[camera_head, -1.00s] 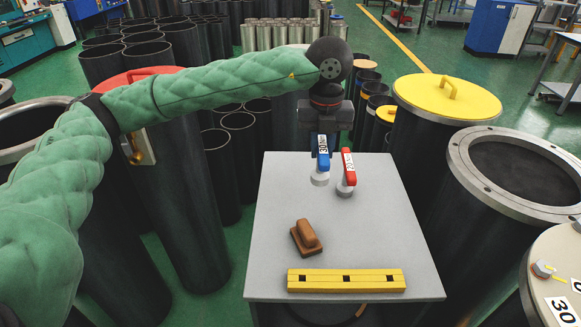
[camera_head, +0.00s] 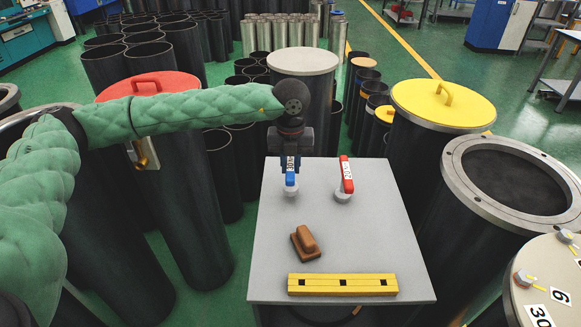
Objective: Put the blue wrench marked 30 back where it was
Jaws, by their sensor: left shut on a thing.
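My left gripper (camera_head: 291,150) points down over the back left part of the grey table (camera_head: 380,240). It is shut on the blue wrench (camera_head: 291,179), holding it upright by its upper part. A white label marked 30 shows on the wrench, and its silver end is at the bottom. I cannot tell whether that end touches the table top. A red wrench (camera_head: 346,176) with a white label and a silver end is to the right of it, apart from it. My right gripper is not in view.
A brown wooden block with a grip (camera_head: 306,243) and a yellow bar with square holes (camera_head: 343,285) lie nearer on the table. Tall flanged cylinders surround it, with a yellow lid (camera_head: 442,100) and an open flange (camera_head: 515,180) on the right. The table's right middle is bare.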

